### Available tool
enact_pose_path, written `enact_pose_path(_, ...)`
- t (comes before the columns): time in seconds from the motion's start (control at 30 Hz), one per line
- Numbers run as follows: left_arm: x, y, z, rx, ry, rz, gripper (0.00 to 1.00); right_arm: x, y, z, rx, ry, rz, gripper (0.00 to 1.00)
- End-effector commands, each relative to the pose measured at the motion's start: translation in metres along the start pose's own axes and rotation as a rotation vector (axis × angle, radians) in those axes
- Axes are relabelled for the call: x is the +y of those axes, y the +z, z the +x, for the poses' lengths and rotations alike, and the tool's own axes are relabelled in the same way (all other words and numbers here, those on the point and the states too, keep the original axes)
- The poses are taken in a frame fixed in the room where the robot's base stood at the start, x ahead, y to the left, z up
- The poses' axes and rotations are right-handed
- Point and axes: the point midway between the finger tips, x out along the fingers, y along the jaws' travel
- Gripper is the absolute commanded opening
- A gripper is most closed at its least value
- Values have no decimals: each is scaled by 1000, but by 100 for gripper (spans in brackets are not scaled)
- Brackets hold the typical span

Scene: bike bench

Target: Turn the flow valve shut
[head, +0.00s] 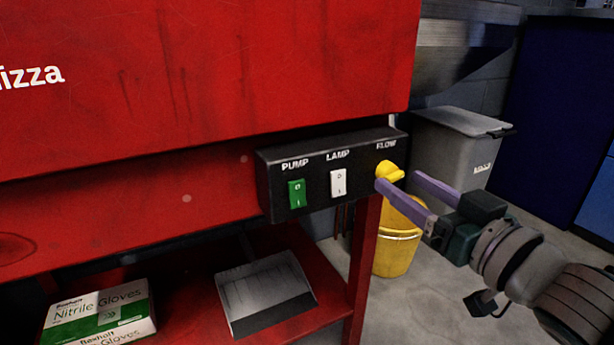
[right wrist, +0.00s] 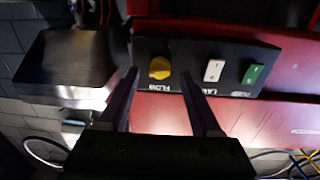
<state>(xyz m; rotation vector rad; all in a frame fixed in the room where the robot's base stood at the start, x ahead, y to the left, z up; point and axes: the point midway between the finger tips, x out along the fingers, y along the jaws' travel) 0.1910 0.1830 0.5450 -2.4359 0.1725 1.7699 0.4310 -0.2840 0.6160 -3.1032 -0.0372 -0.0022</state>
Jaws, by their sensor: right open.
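The yellow flow valve knob (head: 389,171) sits at the right end of a black control box (head: 330,190), under the word FLOW. Its handle points to the right and slightly down in the head view. My right gripper (head: 412,182) is open, with its purple fingers close to the knob. In the right wrist view the knob (right wrist: 160,68) lies ahead, between the lines of the two fingers (right wrist: 165,85). I cannot tell if either finger touches it. My left gripper is not in view.
A green PUMP switch (head: 297,194) and a white LAMP switch (head: 338,183) are on the same box. A yellow bucket (head: 397,245) and a grey bin (head: 450,150) stand behind. A glove box (head: 100,312) and a clipboard-like sheet (head: 262,285) lie on the red lower shelf.

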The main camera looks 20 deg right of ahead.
Motion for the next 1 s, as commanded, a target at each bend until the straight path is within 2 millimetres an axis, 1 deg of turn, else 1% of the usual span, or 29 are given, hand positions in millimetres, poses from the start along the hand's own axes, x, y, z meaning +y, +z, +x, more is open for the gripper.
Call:
enact_pose_path(0.03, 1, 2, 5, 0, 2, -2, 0, 0, 2, 7, 1, -1, -2, 65)
enact_pose_path(0.13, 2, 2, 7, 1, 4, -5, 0, 0, 1, 14, 0, -1, 0, 65)
enact_pose_path(0.43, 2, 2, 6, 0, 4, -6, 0, 0, 0, 17, -1, 0, 0, 65)
enact_pose_path(0.47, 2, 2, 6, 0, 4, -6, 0, 0, 0, 17, -1, 0, 0, 63)
enact_pose_path(1.0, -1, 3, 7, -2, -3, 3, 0, 0, 0, 17, -1, 0, 0, 2)
